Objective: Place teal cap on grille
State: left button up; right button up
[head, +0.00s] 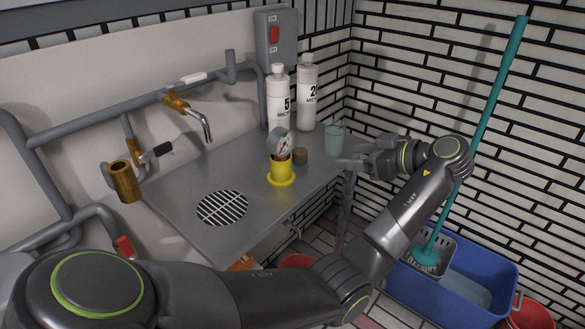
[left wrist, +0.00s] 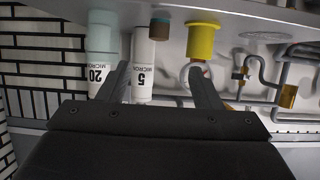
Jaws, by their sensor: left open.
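A pale teal, see-through, cup-shaped piece (head: 334,138), the small teal thing on the counter, stands near its right end. It also shows upside down in the left wrist view (left wrist: 101,38). The round grille (head: 222,208) with dark slots is set in the counter's front left part and is bare. My left gripper (head: 350,163) is open and empty, just right of and in front of the teal piece, not around it. In the left wrist view its fingers (left wrist: 160,82) are spread, with the teal piece left of them. My right gripper is not in view.
A yellow stand (head: 281,172) with a gauge (head: 281,142) and a small brown piece (head: 300,155) stand between the teal piece and the grille. Two white bottles (head: 282,95) stand behind. A brass tap (head: 190,112) hangs over the counter's back edge.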

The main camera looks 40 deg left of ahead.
pick_arm(q)
send_near(306, 155)
jog(key=x, duration=0.7)
jog(key=shift+s+a+b, duration=0.1)
jog(key=shift+a+b, duration=0.05)
jog(key=shift+b, duration=0.25)
jog(key=x, duration=0.4)
jog(key=shift+a+f+b, duration=0.15)
jog(key=shift+a+b, duration=0.05)
jog(key=shift+b, duration=0.1)
jog(key=shift+a, duration=0.15)
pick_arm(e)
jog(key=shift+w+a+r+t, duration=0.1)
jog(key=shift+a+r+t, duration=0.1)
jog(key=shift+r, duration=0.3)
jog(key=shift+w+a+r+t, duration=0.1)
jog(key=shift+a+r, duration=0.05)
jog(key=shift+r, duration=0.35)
pick_arm(q)
jog(key=c, duration=1)
jog(key=shift+c, duration=0.6)
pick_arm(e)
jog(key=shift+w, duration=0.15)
